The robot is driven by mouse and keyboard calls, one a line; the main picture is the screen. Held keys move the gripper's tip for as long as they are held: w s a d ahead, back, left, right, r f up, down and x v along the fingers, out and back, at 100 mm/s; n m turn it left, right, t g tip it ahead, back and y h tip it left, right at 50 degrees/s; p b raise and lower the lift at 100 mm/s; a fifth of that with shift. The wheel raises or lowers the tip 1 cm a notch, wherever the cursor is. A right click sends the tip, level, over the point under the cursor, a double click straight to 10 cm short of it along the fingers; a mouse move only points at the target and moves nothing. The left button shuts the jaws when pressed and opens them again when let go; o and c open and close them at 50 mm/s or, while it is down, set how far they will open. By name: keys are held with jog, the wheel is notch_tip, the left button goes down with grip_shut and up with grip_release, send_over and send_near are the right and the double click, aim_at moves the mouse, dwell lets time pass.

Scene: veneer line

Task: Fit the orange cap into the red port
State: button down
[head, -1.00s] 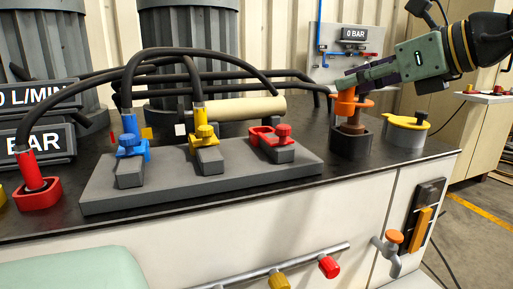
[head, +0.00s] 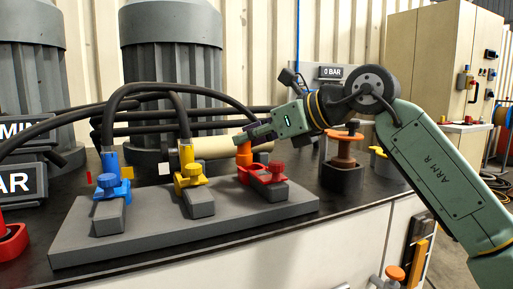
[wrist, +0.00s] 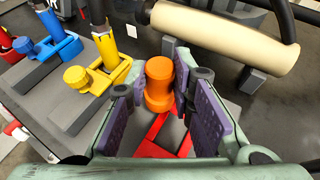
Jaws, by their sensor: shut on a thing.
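My gripper (head: 245,136) is shut on the orange cap (head: 244,149), with its purple pads on either side. The cap hangs at the left side of the red port (head: 268,174), which sits at the right end of the grey block. In the wrist view the orange cap (wrist: 159,85) is between the pads of my gripper (wrist: 165,88), and part of the red port (wrist: 165,135) shows below it. I cannot tell whether the cap touches the port.
Yellow (head: 193,178) and blue (head: 112,188) ports with black hoses stand to the left on the grey base (head: 75,240). A cream roll (head: 212,148) lies behind. A dark cup (head: 342,178) holding a brown and orange stack stands to the right.

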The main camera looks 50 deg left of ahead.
jog(key=w+a, duration=0.1)
jog(key=w, duration=0.1)
jog(key=w+a, duration=0.1)
jog(key=w, duration=0.1)
jog(key=shift+a+f, duration=0.25)
jog(key=shift+a, duration=0.05)
jog(key=shift+s+d+f, duration=0.15)
jog(key=shift+f, duration=1.7)
jog(key=c, duration=1.6)
grip_release()
jog(key=shift+f, duration=0.1)
jog(key=shift+o, duration=1)
jog(key=shift+a, duration=0.2)
jog(key=shift+r, duration=0.2)
jog(key=v, duration=1.2)
jog(key=shift+r, duration=0.1)
